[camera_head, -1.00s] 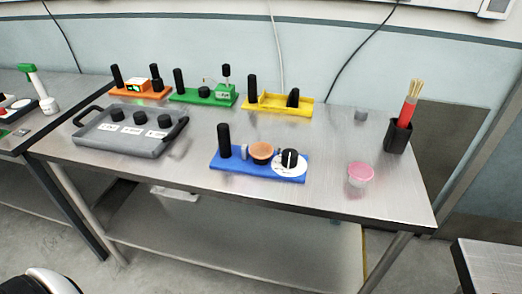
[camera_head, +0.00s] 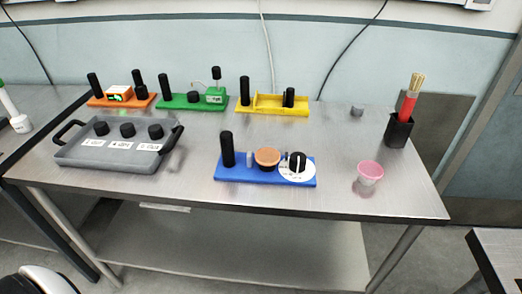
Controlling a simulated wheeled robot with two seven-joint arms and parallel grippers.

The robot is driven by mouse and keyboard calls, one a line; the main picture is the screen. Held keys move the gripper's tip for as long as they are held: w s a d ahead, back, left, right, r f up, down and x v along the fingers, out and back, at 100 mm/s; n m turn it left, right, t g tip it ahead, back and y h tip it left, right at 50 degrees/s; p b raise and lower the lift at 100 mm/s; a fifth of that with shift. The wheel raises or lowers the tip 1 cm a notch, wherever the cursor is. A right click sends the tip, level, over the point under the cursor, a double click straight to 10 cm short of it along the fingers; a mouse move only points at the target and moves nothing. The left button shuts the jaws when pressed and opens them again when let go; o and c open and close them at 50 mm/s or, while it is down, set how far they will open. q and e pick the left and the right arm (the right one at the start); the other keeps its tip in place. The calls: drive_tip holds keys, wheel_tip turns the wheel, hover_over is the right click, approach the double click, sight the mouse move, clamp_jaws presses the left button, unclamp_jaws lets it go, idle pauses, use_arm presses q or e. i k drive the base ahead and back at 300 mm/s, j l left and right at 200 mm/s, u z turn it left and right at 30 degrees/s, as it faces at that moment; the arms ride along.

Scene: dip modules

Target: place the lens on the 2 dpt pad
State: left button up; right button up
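A grey tray (camera_head: 75,155) with two black handles stands at the left of the steel table. Several black round pieces (camera_head: 127,130) stand in it in a row, each behind a white label (camera_head: 118,145). The labels are too small to read surely, so I cannot tell which marks the 2 dpt pad. I cannot single out the lens for sure. A small grey piece (camera_head: 357,110) lies alone at the back right of the table. Neither of my grippers is in view.
A blue module (camera_head: 232,175) with an orange-brown round part stands front centre. Orange (camera_head: 140,102), green (camera_head: 185,103) and yellow (camera_head: 275,110) modules line the back. A pink-topped cup (camera_head: 369,174) and a black holder (camera_head: 397,132) stand right. Table between tray and blue module is clear.

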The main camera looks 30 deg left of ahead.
sight(100, 124)
drive_tip(key=j+z, duration=0.15)
drive_tip(key=j, duration=0.3)
drive_tip(key=k+j+z, duration=0.15)
drive_tip(key=j, duration=0.3)
drive_tip(key=j+z, duration=0.2)
drive_tip(key=j, duration=0.2)
